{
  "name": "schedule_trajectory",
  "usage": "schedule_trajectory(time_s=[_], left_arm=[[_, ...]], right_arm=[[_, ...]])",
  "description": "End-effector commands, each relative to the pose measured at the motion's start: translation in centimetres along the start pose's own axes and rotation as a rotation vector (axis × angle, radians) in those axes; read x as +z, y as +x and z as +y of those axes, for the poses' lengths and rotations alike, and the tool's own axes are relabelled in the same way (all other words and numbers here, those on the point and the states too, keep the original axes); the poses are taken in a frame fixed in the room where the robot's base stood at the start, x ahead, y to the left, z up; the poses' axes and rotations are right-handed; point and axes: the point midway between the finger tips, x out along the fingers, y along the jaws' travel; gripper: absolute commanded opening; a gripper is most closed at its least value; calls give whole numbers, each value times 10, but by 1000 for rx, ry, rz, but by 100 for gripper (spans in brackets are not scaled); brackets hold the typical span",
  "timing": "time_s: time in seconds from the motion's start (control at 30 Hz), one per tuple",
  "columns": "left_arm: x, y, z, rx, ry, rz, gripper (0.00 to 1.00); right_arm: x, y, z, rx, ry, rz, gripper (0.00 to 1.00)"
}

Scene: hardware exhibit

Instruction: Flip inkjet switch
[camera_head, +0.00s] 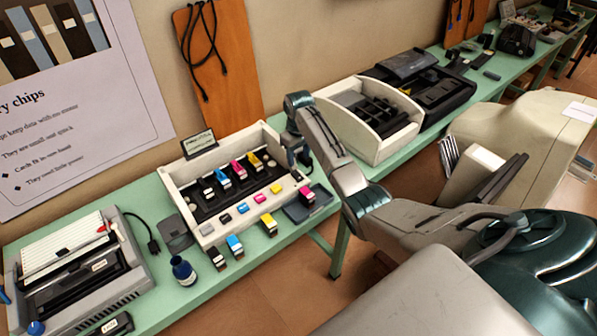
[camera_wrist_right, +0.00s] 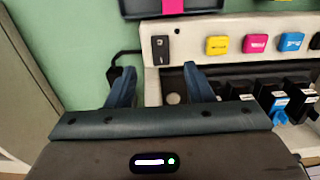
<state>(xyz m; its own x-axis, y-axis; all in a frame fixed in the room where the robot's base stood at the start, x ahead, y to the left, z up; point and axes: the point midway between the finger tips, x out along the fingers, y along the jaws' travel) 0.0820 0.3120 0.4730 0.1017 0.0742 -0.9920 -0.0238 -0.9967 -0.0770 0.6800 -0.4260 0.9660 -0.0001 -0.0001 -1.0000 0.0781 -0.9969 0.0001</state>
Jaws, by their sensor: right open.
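The inkjet exhibit is a cream open housing (camera_head: 172,180) on the green table, with colored cartridges inside and a row of colored buttons on its front edge. In the right wrist view, a small black rocker switch (camera_wrist_right: 160,48) sits on the cream edge (camera_wrist_right: 200,66), left of the yellow button (camera_wrist_right: 216,45). My right gripper (camera_head: 301,160) reaches down at the housing's right end. In the wrist view my right gripper (camera_wrist_right: 160,78) is open and empty, its fingertips apart from the switch and on either side of it. I cannot tell its height above the housing. My left gripper is not seen.
Loose cartridges (camera_head: 235,246) and an ink bottle (camera_head: 183,271) stand in front of the housing. A dark pad with a magenta cartridge (camera_head: 306,195) lies to its right. A printer (camera_head: 75,265) is at the left. Another cream machine (camera_head: 375,140) stands behind my right arm.

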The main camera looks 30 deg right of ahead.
Motion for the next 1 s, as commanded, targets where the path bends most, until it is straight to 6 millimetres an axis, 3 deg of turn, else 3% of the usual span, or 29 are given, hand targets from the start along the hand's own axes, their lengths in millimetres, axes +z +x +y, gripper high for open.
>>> schedule_trajectory(time_s=[0.2,0.4,0.6,0.87,1.0], left_arm=[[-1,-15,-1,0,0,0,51],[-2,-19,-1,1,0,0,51],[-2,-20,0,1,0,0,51],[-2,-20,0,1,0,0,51],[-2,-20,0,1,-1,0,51]], right_arm=[[0,42,-1,-3,1,-3,47],[0,70,0,0,1,-2,47],[0,82,-1,0,0,0,47],[0,84,0,1,0,1,47],[0,84,0,1,0,1,24]])
